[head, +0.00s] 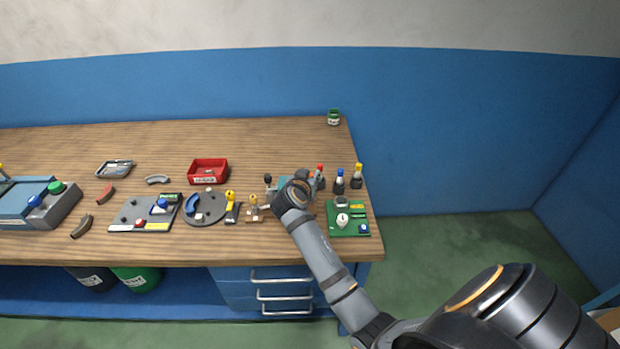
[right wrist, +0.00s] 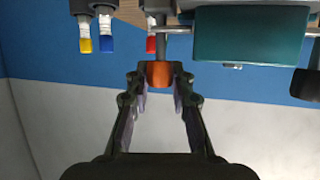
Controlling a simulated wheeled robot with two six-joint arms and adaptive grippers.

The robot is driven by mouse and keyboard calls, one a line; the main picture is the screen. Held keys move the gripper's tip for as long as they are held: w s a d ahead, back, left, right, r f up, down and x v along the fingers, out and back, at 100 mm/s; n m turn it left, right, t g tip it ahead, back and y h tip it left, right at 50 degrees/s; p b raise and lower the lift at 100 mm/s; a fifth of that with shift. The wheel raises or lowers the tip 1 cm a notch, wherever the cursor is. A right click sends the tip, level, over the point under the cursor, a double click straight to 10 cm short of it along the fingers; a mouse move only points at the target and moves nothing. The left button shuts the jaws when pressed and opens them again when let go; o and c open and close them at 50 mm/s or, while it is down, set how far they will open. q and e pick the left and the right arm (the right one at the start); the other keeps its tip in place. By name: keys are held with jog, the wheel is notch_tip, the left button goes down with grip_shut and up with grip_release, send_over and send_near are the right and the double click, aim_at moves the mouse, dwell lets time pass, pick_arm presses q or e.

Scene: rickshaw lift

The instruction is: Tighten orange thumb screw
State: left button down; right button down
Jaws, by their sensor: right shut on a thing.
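The orange thumb screw (right wrist: 159,74) shows in the right wrist view, at the lower end of a grey shaft as pictured. My right gripper (right wrist: 159,86) is shut on it, with a fingertip on each side. In the head view my right gripper (head: 296,190) is over the right part of the workbench, and my arm hides the screw there. A teal block (right wrist: 248,36), part of a fixture, sits right beside the shaft; a little of the teal (head: 283,182) shows behind my gripper in the head view. My left gripper is not in view.
Bottles with blue (head: 340,174) and yellow (head: 358,169) caps stand close right of my gripper. A green board (head: 335,229) lies nearer the bench's front edge. A yellow-handled piece (head: 231,200) and a red bin (head: 208,165) are to the left. The bench's back right is mostly clear.

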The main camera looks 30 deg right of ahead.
jog(key=shift+r, duration=0.1)
jog(key=c, duration=1.1)
grip_release()
jog(key=shift+c, duration=0.2)
notch_tip(320, 180, up, 10)
jog(key=shift+f, duration=0.1)
